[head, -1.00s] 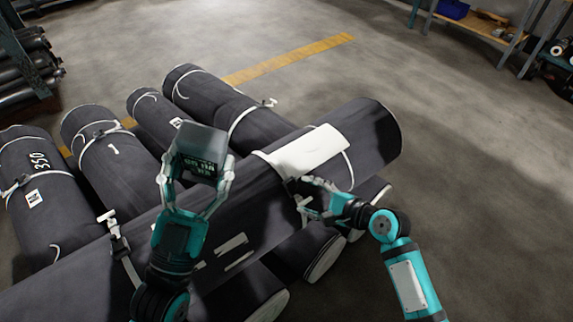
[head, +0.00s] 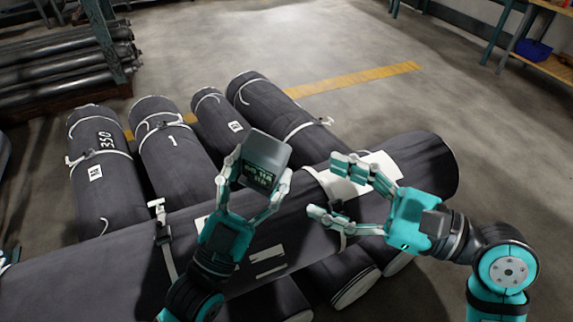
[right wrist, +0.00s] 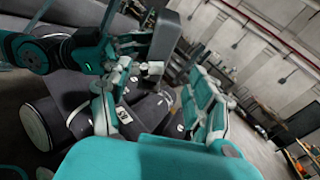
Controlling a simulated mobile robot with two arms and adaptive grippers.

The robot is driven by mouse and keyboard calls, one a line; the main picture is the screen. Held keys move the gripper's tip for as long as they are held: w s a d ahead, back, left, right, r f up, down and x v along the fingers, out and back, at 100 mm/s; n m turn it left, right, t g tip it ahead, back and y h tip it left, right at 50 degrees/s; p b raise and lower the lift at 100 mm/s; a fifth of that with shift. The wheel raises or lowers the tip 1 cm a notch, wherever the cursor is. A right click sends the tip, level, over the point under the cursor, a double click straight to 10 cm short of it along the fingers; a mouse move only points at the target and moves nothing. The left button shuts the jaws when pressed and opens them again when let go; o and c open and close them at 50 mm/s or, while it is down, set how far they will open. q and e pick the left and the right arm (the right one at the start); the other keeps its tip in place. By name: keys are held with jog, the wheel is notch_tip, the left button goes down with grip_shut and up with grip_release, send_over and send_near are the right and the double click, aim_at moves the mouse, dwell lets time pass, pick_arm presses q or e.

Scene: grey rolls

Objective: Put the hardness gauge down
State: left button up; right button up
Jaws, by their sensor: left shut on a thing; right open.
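The gauge appears held up off the roll. My right gripper (head: 332,190) is open and empty, to the right of the gauge, over the front roll near its white label (head: 384,168). In the right wrist view, the grey gauge (right wrist: 164,35) shows at the top, beyond the fingers of my right gripper (right wrist: 155,100).
A rack of rolls (head: 60,75) stands at the back left, a wooden shelf (head: 550,65) at the back right. The floor (head: 440,110) behind the rolls is clear.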

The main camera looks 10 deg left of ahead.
aim_at(267, 186)
jog(key=x, duration=1.1)
jog(key=shift+a, duration=0.15)
jog(key=shift+w, duration=0.1)
grip_shut()
pick_arm(q)
jog(key=o, duration=1.5)
jog(key=shift+c, duration=0.2)
